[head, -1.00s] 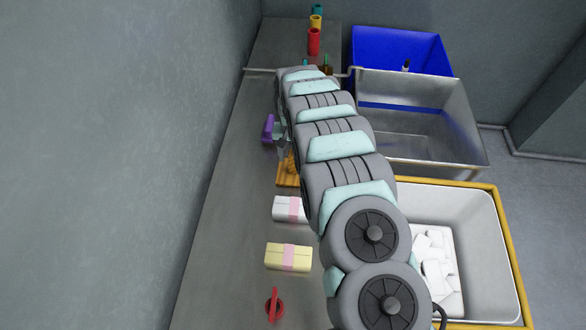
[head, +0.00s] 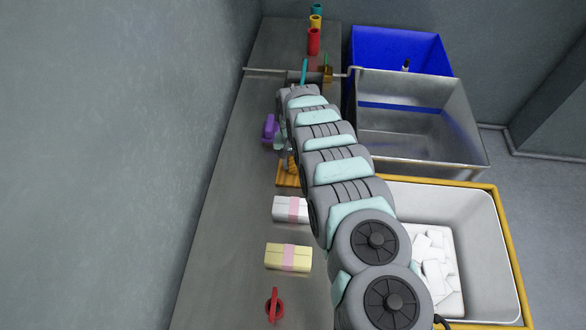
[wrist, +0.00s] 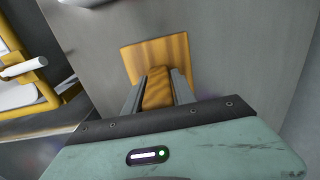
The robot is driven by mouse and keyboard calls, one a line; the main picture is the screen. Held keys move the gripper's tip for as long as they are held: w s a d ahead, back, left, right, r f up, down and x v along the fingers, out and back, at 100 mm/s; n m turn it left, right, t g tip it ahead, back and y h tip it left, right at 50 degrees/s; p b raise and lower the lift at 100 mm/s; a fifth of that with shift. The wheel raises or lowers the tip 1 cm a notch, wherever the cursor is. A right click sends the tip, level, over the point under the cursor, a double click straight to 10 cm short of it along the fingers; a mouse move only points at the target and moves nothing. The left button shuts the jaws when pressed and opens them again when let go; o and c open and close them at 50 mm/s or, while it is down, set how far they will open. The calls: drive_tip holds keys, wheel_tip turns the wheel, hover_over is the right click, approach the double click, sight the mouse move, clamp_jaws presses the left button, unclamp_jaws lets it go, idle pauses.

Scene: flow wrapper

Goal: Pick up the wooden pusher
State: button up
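The wooden pusher is an orange-brown flat board (head: 287,178) with an upright wooden handle (wrist: 158,90). It lies on the grey bench, and its board also shows in the wrist view (wrist: 155,52). My gripper (wrist: 158,75) is over the pusher, with one finger on each side of the handle. The fingers look open, with narrow gaps beside the handle. The gripper body hides the near end of the handle. In the head view my arm covers the right part of the board and most of the gripper.
A purple object (head: 269,130) stands just beyond the pusher. White (head: 283,209) and yellow (head: 280,257) wrapped blocks and a red-handled item (head: 274,304) lie nearer. Right of the bench are a white-lined crate (head: 480,225), a metal tub (head: 470,125) and a blue bin (head: 400,38).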

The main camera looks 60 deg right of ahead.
clamp_jaws()
idle(0.9)
